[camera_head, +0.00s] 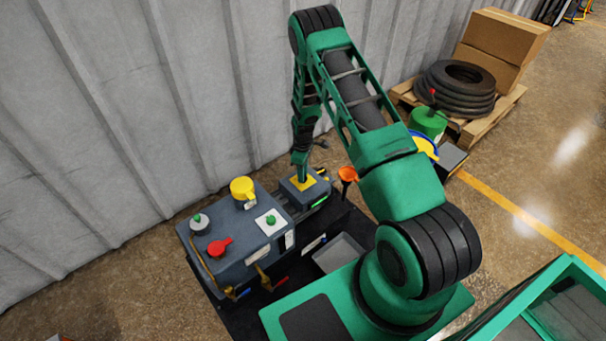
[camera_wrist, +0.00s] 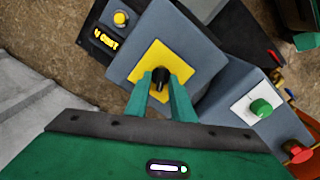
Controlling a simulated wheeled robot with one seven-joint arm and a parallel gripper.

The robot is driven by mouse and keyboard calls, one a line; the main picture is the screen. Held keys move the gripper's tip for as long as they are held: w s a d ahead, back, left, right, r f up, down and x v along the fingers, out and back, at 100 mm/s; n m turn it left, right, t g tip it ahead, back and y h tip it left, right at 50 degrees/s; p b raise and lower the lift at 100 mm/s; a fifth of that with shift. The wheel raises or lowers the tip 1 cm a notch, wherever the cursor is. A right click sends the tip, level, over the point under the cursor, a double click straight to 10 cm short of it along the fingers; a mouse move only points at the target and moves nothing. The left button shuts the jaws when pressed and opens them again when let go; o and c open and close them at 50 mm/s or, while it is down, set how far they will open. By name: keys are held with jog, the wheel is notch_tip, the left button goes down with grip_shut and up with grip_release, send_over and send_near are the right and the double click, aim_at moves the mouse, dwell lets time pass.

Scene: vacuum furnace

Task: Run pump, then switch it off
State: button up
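A grey box, apparently the pump control, shows in the wrist view (camera_wrist: 205,62), with a yellow plate (camera_wrist: 181,61) on its top. A black knob (camera_wrist: 161,77) stands on the plate. My gripper (camera_wrist: 161,79) is at the knob, with one green finger on each side. The fingers look slightly apart from the knob, with narrow gaps. In the head view, my gripper (camera_head: 303,172) points down at the yellow plate (camera_head: 302,182), and the knob is hidden there.
A corrugated wall (camera_head: 120,120) stands behind.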

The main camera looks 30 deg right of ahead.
grip_shut()
jog(key=shift+d, duration=0.1)
jog(key=shift+m, duration=0.3)
jog(key=m, duration=0.5)
jog(key=shift+w+d+r, duration=0.1)
jog(key=m, duration=0.6)
jog(key=shift+m, duration=0.3)
jog(key=shift+o, duration=1.6)
grip_release()
